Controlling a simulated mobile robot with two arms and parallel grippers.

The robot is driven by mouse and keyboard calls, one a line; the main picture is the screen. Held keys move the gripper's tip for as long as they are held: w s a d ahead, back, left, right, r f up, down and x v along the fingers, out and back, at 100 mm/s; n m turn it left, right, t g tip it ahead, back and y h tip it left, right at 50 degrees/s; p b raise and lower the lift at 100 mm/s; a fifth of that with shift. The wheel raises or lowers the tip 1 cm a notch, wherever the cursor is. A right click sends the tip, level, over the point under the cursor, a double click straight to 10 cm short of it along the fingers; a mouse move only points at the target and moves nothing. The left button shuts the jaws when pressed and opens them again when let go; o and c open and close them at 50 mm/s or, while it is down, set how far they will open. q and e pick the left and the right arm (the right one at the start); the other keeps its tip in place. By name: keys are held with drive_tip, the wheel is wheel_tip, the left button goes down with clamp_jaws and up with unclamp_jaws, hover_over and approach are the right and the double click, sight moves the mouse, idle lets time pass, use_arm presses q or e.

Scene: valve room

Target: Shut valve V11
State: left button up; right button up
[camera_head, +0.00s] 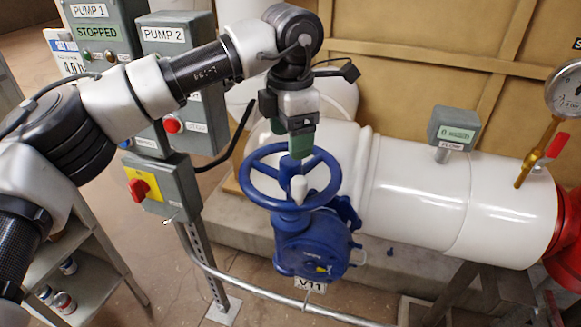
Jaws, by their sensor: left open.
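Valve V11 has a blue handwheel (252,191) on a blue gearbox body (305,248). Its V11 tag (311,284) hangs below the body. A white stem or knob (299,189) stands near the middle of the wheel. My left arm comes in from the left, and my left gripper (301,150) points down over the far part of the wheel. Its greenish fingers hide part of the rim there. The gripper is open, and I cannot tell whether it touches the wheel. My right gripper is out of view.
A white pipe (470,200) with a flow meter (454,127) runs right of the valve, with a gauge (567,90) and red lever. PUMP 1 and PUMP 2 boxes (165,36) and a red-yellow switch box (147,188) stand left. A rail (255,290) crosses in front.

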sight(290, 166)
use_arm(q)
drive_tip(key=shift+n, duration=0.6)
drive_tip(key=shift+f+b, duration=2.25)
drive_tip(key=shift+f, duration=1.05)
drive_tip(key=shift+s, duration=0.15)
